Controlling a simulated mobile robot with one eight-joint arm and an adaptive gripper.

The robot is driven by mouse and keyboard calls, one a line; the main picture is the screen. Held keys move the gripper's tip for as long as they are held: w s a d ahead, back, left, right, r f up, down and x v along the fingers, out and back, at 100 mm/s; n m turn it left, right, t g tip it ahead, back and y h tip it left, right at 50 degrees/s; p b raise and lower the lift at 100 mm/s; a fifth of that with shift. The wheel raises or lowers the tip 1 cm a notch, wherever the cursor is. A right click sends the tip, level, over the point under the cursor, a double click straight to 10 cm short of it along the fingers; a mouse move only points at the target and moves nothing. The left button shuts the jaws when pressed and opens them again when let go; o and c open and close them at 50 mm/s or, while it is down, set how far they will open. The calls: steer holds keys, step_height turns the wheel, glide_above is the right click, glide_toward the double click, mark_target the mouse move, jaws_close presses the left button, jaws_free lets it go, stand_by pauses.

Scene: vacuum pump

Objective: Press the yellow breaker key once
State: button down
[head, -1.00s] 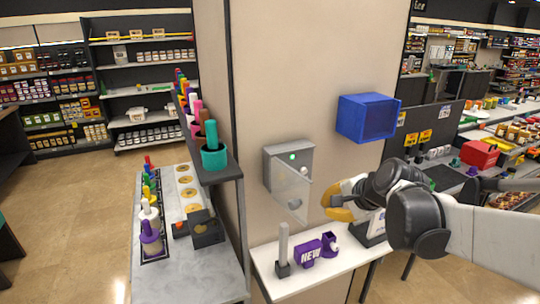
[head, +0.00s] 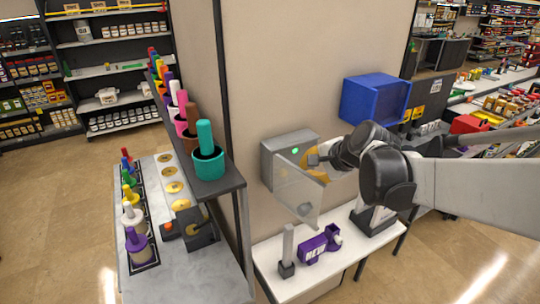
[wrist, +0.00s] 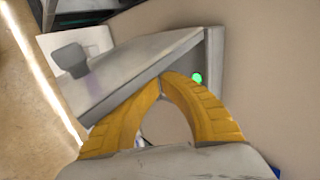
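A grey wall box (head: 283,147) with a lit green light (head: 295,150) is on the beige column. Its clear door (head: 296,187) stands open toward me. My gripper (head: 312,160) is at the right part of the box front, close to it, with part of it seen past the door's edge. In the wrist view the yellow fingers (wrist: 162,76) meet at their tips, shut with nothing between them. The green light (wrist: 197,78) shows just right of the tips. I cannot make out a yellow key; the gripper hides part of the box front.
A blue open bin (head: 372,100) is on the column, above and right of the box. A white shelf (head: 300,285) below bears a grey upright post (head: 288,245) and a purple item (head: 312,250). The counter at left holds colored pegs.

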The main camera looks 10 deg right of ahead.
steer(key=x, duration=0.9)
steer(key=shift+w+f, duration=0.15)
steer(key=shift+f, duration=0.15)
steer(key=shift+a+b, duration=0.1)
steer(key=shift+b, duration=0.2)
